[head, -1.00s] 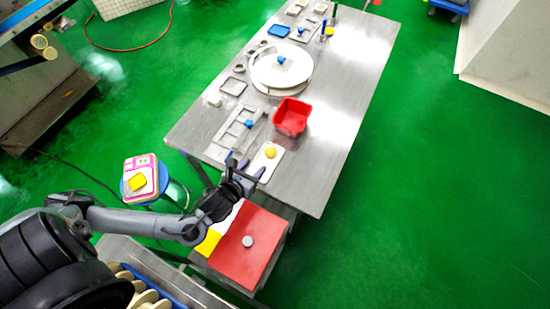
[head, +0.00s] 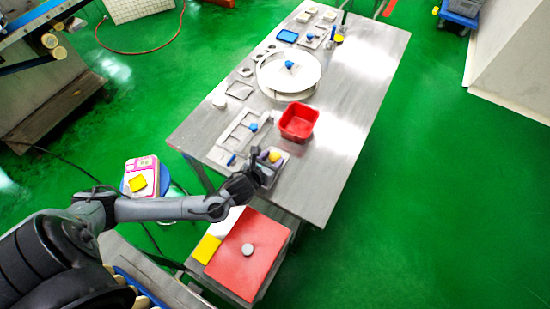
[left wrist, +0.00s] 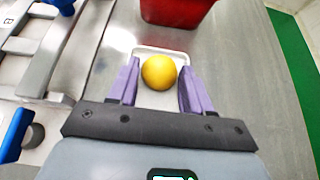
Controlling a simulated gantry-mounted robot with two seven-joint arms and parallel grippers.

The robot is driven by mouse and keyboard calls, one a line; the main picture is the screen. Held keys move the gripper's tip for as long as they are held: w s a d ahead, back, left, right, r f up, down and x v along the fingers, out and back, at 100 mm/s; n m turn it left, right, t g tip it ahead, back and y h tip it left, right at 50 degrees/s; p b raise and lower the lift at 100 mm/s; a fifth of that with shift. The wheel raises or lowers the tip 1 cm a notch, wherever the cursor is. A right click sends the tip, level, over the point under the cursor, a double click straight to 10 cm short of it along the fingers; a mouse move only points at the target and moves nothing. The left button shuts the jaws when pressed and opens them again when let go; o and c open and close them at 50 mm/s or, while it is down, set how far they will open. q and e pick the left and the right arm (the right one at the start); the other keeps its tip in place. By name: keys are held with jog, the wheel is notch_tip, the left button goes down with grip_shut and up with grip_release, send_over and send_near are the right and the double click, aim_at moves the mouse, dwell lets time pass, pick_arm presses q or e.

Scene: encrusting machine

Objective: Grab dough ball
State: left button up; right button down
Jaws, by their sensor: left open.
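The yellow dough ball (left wrist: 158,72) sits on a small white tray (left wrist: 150,99) on the metal table. It also shows in the head view (head: 274,156), close to my gripper. My left gripper (left wrist: 158,88) is open, with its purple fingers on either side of the ball in the left wrist view. The ball appears at and slightly beyond the fingertips; I cannot tell how far above the table the fingers are. In the head view the left gripper (head: 262,166) partly covers the tray. My right gripper is not seen.
A red bin (head: 299,122) stands just beyond the tray. A metal frame fixture with blue knobs (head: 240,135) lies left of it. A round white disc (head: 289,72) is farther back. The table's right side (head: 345,130) is clear.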

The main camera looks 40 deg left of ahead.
pick_arm(q)
jog(key=shift+w+f, duration=0.2)
jog(key=shift+w, duration=0.2)
jog(key=shift+a, duration=0.1)
jog(key=c, duration=0.6)
jog(key=shift+c, duration=0.2)
jog(key=shift+r, duration=0.1)
